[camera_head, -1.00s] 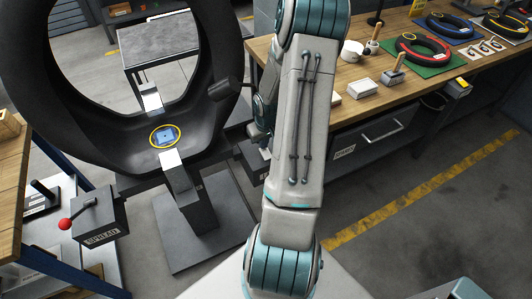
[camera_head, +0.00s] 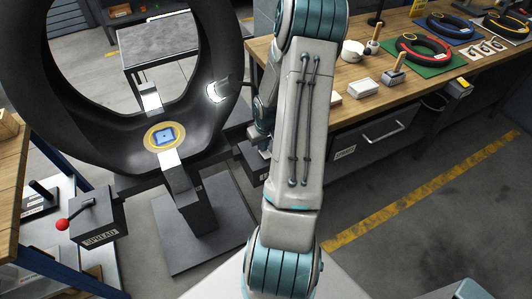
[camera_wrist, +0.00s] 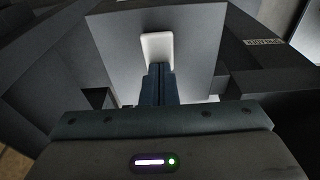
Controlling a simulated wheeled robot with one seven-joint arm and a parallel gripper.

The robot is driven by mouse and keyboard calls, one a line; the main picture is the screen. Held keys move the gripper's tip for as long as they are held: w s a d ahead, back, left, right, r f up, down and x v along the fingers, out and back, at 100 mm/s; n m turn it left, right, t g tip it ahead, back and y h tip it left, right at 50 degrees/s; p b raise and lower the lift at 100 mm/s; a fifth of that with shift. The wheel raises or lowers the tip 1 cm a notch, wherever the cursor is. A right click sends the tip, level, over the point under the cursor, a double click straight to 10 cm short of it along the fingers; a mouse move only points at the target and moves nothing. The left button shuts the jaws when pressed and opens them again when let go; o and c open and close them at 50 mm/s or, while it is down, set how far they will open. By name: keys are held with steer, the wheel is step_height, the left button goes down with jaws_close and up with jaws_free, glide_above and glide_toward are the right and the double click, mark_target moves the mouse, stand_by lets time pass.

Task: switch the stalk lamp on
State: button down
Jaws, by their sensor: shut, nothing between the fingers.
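The stalk lamp (camera_head: 217,91) is at the right inner side of the big tyre in the head view. Its head glows white and lights the tyre's inside. In the wrist view a white switch plate (camera_wrist: 156,48) sits on a grey box face (camera_wrist: 190,75). My gripper (camera_wrist: 159,68) is shut and empty. Its fingertips overlap the lower edge of the white plate; I cannot tell whether they touch it. In the head view my arm hides the gripper and the switch.
The black tyre (camera_head: 75,125) stands on a spreader, with a blue patch in a yellow ring (camera_head: 165,137) inside. A red-knobbed spread lever (camera_head: 62,224) is at lower left. A wooden bench (camera_head: 350,60) with tools runs along the right. The floor at right is clear.

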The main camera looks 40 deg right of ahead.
step_height(320, 180, up, 7)
steer(key=p, duration=0.5)
steer(key=shift+p, duration=0.3)
stand_by(0.4)
